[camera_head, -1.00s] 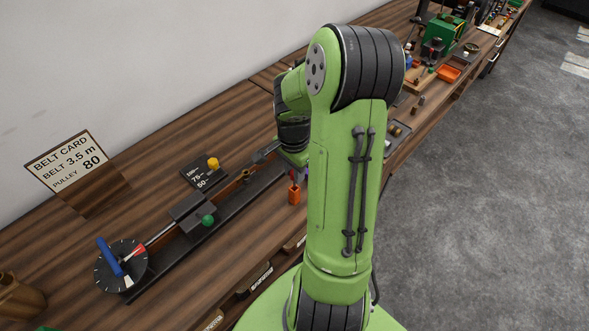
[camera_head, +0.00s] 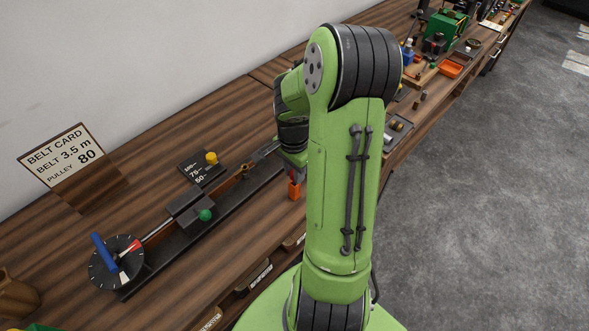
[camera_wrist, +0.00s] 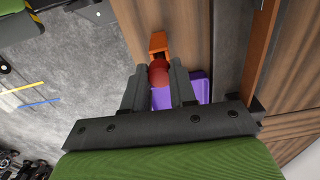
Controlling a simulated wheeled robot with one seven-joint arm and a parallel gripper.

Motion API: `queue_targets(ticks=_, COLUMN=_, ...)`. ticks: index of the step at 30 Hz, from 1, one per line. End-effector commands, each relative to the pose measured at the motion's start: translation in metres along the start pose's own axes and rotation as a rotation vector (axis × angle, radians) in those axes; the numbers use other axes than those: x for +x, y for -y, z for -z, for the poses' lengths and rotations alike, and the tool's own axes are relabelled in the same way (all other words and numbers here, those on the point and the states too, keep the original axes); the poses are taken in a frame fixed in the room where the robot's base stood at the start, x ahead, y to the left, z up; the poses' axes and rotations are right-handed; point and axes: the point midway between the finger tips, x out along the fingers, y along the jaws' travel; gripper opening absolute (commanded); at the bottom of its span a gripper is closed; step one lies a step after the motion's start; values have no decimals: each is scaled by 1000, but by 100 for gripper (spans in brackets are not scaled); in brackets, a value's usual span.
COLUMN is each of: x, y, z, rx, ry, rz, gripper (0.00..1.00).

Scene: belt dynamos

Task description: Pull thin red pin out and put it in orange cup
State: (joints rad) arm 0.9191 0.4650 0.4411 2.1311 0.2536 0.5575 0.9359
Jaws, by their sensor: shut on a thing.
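In the wrist view my gripper (camera_wrist: 160,83) is shut on a red pin, whose round red head (camera_wrist: 159,73) shows between the fingertips. The pin's shaft is hidden. The orange cup (camera_wrist: 158,41) shows just beyond the fingertips, close to the pin's head; I cannot tell whether the pin is over it or inside it. In the head view the orange cup (camera_head: 295,191) stands near the bench's front edge, with a bit of red just above it.
A purple piece (camera_wrist: 190,88) lies beneath the fingers. A dark rail with a green knob (camera_head: 205,215) and a dial (camera_head: 117,262) with a blue handle run along the bench. A belt card (camera_head: 62,157) stands at left. An orange tray (camera_head: 451,69) is farther back.

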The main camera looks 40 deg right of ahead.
Motion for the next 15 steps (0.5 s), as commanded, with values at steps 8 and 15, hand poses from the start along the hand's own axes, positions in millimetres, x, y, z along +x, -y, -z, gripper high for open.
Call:
queue_targets(ticks=8, x=8, y=0, z=0, rx=0, ry=0, rz=0, gripper=0)
queue_targets(ticks=15, x=14, y=0, z=0, rx=0, ry=0, rz=-1, gripper=0)
